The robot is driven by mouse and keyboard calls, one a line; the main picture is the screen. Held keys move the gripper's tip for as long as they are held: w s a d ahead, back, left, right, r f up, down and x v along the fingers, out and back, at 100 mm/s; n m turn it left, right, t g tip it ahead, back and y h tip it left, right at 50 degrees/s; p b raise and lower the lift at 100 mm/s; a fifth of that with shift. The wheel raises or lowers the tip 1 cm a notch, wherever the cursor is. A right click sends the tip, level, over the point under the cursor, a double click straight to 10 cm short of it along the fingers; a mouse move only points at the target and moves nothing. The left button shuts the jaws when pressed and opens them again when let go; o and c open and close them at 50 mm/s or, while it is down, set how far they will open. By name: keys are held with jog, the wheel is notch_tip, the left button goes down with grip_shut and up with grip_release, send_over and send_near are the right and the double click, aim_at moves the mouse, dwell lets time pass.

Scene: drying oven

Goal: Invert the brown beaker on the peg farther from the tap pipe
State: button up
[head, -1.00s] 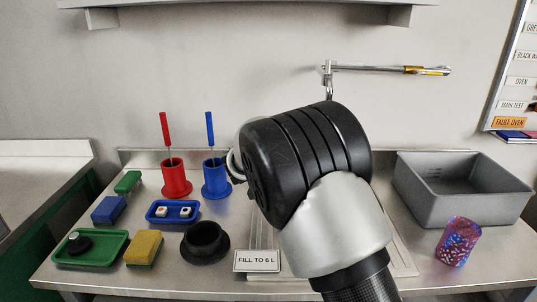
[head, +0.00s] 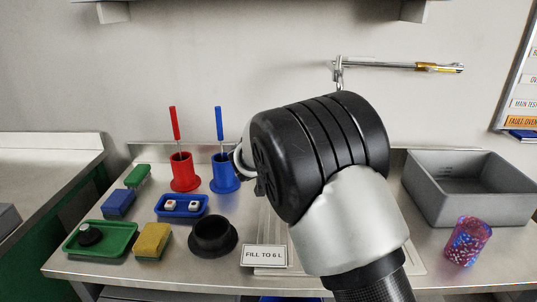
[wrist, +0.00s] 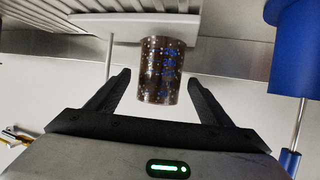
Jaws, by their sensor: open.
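The brown beaker (wrist: 162,70), speckled with blue marks, shows in the wrist view, which looks upside down. It meets the pale ribbed draining board (wrist: 135,27). I cannot tell whether a peg is inside it. One thin peg (wrist: 109,55) stands bare beside it. My gripper (wrist: 157,80) is open, its fingers on either side of the beaker with gaps showing. In the head view my arm hides the gripper, the beaker and most of the board (head: 418,262). The tap pipe (head: 339,74) is on the wall above.
A grey basin (head: 470,208) and a red-blue speckled cup (head: 467,241) are at the right. Red (head: 182,173) and blue (head: 224,174) holders, a black bowl (head: 213,236), a green tray (head: 100,239), a yellow sponge (head: 152,241) and a sign (head: 264,257) crowd the left.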

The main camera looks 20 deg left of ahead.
jog(key=v, duration=1.6)
jog(key=shift+s+f, duration=0.1)
jog(key=shift+s, duration=0.05)
